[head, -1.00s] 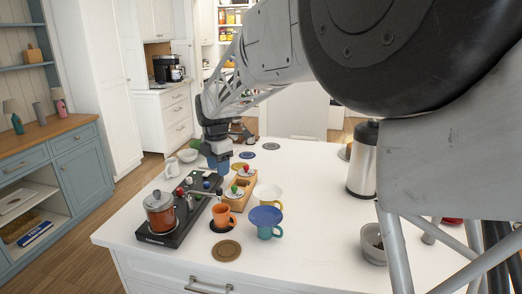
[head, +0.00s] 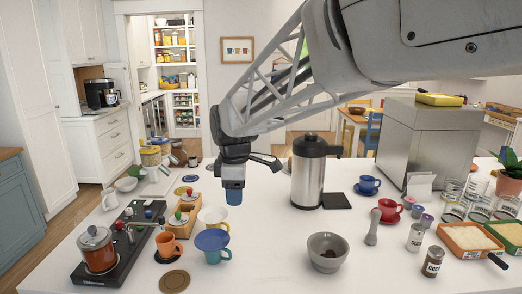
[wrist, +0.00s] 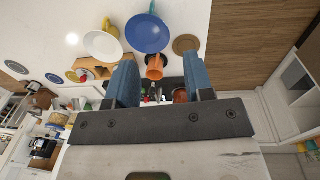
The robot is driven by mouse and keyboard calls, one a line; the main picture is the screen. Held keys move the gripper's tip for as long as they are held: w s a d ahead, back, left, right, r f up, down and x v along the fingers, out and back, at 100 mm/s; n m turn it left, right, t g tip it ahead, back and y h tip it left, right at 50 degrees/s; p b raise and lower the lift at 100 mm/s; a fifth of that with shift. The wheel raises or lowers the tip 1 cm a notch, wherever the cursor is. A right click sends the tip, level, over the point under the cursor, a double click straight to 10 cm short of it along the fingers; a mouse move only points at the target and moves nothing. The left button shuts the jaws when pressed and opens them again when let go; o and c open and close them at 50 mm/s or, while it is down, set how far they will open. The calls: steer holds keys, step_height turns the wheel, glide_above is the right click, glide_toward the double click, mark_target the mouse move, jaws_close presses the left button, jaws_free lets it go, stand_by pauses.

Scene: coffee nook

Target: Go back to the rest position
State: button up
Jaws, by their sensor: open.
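My gripper (head: 234,190) hangs above the white counter in the head view, fingers pointing down, to the right of the wooden stand and behind the cream and blue-topped cups. In the wrist view its two blue fingers (wrist: 158,82) are spread apart with nothing held between them. Beyond the fingers the wrist view shows a blue disc (wrist: 147,34), an orange cup (wrist: 155,66) and a cream dish (wrist: 103,45). In the head view the orange cup (head: 167,244), the teal cup with a blue top (head: 213,243) and the cream cup (head: 214,216) stand on the counter.
A black burner (head: 122,257) carries a glass pot (head: 98,249) at left. A steel carafe (head: 308,172) stands right of my gripper. A grey bowl (head: 327,251), blue cup (head: 368,184), red cup (head: 390,209) and a steel box (head: 420,140) are further right. The counter's front middle is mostly clear.

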steer(key=s+d+m, duration=0.9)
steer(key=s+d, duration=0.3)
steer(key=d, duration=0.3)
steer(key=s+d+f+m, duration=0.3)
steer(key=s+d+m, duration=0.1)
steer(key=s, duration=0.4)
steer(key=s+d+f+m+t, duration=0.1)
steer(key=s+d+f+m, duration=0.2)
steer(key=s+d+m, duration=0.2)
steer(key=s+d, duration=0.1)
steer(key=s, duration=0.2)
steer(key=shift+s+f+t+h, duration=0.25)
steer(key=shift+f+t+h, duration=0.05)
steer(key=shift+f, duration=0.05)
